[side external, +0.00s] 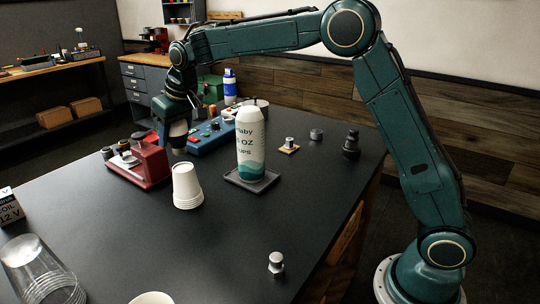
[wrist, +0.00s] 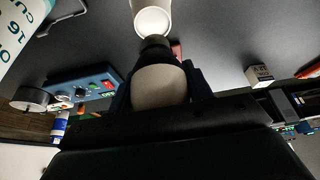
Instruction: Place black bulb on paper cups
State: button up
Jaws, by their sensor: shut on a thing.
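My gripper (side external: 176,112) points down over the table and is shut on a bulb (side external: 178,130) with a pale rounded body and a black lower end. The bulb also shows in the wrist view (wrist: 160,84), its black end facing the cups. A stack of white paper cups (side external: 187,187) stands upside down on the table, slightly right of and below the held bulb in the side view. It also shows in the wrist view (wrist: 153,21), beyond the bulb's black end. The bulb appears apart from the cups. The gripper's fingertips are partly hidden.
A red device (side external: 143,166) stands left of the cups, and a blue control box (side external: 212,136) behind. A tall printed cup sleeve (side external: 250,150) stands on a dark tray (side external: 238,184) to the right. Clear cups (side external: 38,268) are at front left.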

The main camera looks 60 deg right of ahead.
aim_at(177, 146)
jog(key=shift+f, duration=1.95)
jog(key=shift+f, duration=0.1)
jog(key=o, duration=1)
jog(key=shift+v, duration=6.1)
